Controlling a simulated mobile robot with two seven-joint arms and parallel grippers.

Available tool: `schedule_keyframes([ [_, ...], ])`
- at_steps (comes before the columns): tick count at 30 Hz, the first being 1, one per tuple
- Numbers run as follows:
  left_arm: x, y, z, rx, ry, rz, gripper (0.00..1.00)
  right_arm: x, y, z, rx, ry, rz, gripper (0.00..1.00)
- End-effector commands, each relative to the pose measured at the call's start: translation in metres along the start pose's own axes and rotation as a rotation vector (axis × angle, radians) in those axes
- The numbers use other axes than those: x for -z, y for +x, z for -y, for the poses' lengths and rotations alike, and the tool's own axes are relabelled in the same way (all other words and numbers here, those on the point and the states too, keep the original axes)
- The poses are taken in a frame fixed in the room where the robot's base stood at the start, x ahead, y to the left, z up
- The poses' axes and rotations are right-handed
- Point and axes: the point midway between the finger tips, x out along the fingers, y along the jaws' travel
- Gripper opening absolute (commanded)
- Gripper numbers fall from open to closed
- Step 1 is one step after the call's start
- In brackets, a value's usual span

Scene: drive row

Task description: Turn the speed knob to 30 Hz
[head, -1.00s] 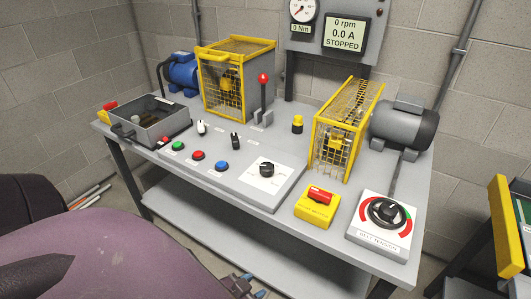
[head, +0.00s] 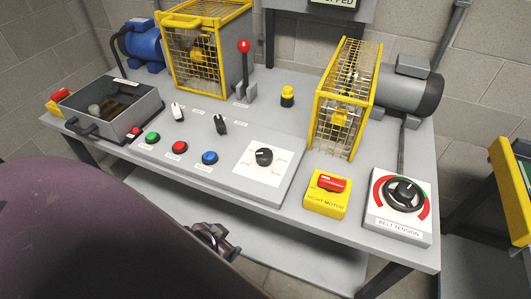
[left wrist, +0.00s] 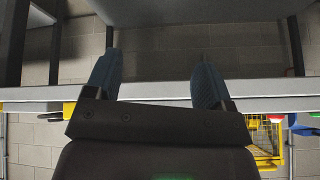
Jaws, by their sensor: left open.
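The speed knob (head: 264,157) is a round black knob on a white dial plate (head: 284,163), at the right end of the raised grey control panel. The dial markings are too small to read. In the left wrist view my left gripper (left wrist: 153,80) is open, with two blue fingers apart and nothing between them. The bench's front edge crosses behind the fingers. In the head view a dark part at the end of my arm shows in front of the bench's front edge, below the panel and apart from the knob; the fingers are not clear there. My right gripper is not in view.
Green (head: 152,137), red (head: 180,147) and blue (head: 209,158) buttons and two small switches lie left of the knob. A red-handled lever (head: 244,70) stands behind. A yellow right motor box (head: 325,205) and belt tension dial (head: 403,226) are to the right. A grey tray (head: 150,104) is at left.

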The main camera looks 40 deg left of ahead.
Motion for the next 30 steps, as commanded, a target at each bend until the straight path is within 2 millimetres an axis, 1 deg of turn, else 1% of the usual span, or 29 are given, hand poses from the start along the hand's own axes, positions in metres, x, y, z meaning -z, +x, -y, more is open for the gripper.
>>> schedule_keyframes([
  [3,0.011,-0.009,0.005,0.028,0.018,0.012,0.76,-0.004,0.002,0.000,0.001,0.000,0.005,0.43],
  [8,0.048,-0.018,0.016,0.103,0.060,-0.073,0.76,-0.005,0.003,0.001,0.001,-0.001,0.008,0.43],
  [15,0.114,-0.025,0.025,0.193,0.142,-0.320,0.76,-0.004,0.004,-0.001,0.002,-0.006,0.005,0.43],
  [20,0.158,-0.033,0.024,0.229,0.213,-0.510,0.76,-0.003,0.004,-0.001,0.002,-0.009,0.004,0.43],
  [23,0.189,-0.041,0.019,0.245,0.276,-0.656,0.76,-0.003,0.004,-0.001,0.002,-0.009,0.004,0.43],
  [26,0.227,-0.056,0.008,0.249,0.369,-0.847,0.76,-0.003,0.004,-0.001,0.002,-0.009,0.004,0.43],
  [27,0.242,-0.064,0.001,0.245,0.418,-0.933,0.76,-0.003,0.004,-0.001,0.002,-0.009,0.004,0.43],
  [30,0.275,-0.084,-0.020,0.218,0.560,-1.147,0.76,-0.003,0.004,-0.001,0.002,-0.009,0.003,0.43],
])
